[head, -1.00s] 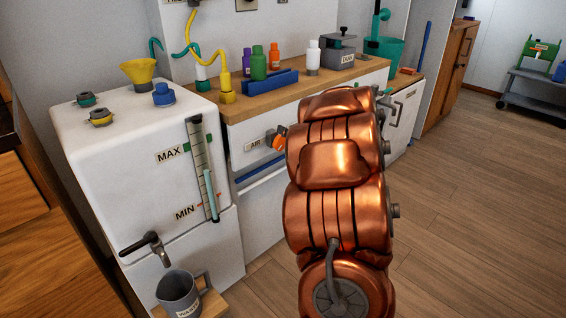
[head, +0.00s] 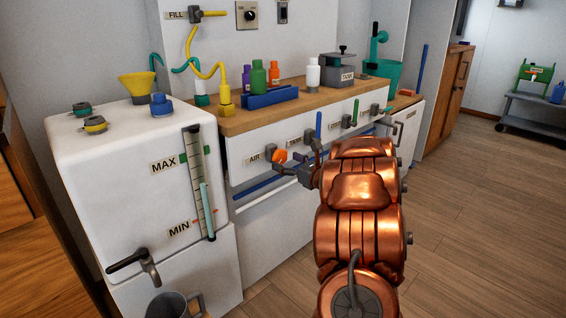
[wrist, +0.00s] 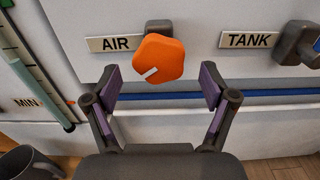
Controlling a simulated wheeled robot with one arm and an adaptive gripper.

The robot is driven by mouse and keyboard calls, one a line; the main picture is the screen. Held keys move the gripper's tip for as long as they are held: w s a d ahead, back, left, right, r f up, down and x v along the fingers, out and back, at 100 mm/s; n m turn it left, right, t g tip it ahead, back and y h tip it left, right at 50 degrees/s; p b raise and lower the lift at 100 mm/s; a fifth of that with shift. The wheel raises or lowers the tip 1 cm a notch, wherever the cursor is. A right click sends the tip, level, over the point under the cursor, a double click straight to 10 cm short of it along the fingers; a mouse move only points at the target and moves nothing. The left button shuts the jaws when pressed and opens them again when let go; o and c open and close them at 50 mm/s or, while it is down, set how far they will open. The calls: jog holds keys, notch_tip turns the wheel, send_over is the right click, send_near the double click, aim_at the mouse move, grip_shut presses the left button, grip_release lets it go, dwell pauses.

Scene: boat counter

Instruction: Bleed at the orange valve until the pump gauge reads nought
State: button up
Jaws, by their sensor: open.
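The orange valve (head: 281,156) has a faceted knob with a white pointer line. It sits on the counter front beside the AIR label (head: 255,158). In the wrist view the orange valve (wrist: 158,60) is just beyond my gripper (wrist: 160,88), between and slightly past its two purple-padded fingers. The white line points down and left. My gripper is open and empty, apart from the knob as far as I can tell. In the head view my gripper (head: 296,158) is at the valve, partly hidden by my copper arm. I cannot make out a pump gauge.
A TANK label (wrist: 248,40) and grey valve body (wrist: 298,42) are right of the orange valve. A blue rail (wrist: 180,96) runs below. The white tank (head: 120,180) with its MAX/MIN sight tube (head: 199,185) stands left.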

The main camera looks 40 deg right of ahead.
jog(key=shift+w, duration=1)
jog(key=shift+c, duration=0.2)
jog(key=c, duration=1.1)
